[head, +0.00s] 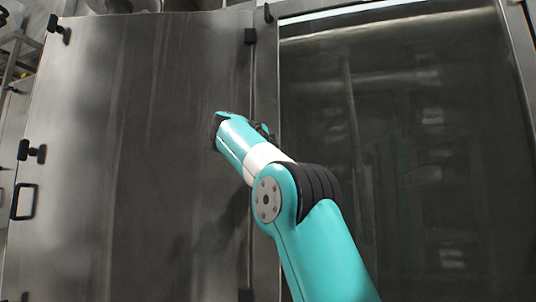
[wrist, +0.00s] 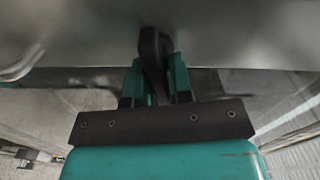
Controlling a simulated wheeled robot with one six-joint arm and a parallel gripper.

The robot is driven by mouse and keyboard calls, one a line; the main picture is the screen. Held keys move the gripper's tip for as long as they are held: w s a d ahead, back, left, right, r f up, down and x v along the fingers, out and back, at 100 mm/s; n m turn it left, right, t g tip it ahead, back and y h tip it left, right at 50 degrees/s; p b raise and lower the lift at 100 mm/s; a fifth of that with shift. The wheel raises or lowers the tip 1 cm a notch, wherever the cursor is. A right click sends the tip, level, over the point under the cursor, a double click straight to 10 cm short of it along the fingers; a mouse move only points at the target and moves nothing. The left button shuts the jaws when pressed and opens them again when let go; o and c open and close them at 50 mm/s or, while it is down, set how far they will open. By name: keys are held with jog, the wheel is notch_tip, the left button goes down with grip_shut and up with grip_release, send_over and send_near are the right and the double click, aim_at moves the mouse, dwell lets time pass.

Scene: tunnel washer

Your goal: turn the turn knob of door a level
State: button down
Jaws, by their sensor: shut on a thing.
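In the wrist view a black turn knob (wrist: 152,48) stands between the two teal fingers of my gripper (wrist: 154,82). The gripper is shut on it. The knob's bar looks close to upright in this view, with its top against a grey metal surface. In the head view my arm reaches up to the seam between a grey metal door (head: 150,150) on the left and a dark glassy panel (head: 430,150) on the right. The gripper and the held knob are hidden behind my arm there. I cannot tell which door the held knob belongs to.
The metal door has two black knobs on its left edge, an upper one (head: 58,27) and a lower one (head: 31,151), and a black pull handle (head: 24,201) below. A black fitting (head: 250,36) sits high by the seam. The door's face is clear.

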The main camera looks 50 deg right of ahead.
jog(key=shift+m+b, duration=0.3)
jog(key=shift+m, duration=0.8)
jog(key=c, duration=1.2)
grip_release()
jog(key=shift+o, duration=0.2)
jog(key=p+v, duration=0.1)
jog(key=v, duration=1.6)
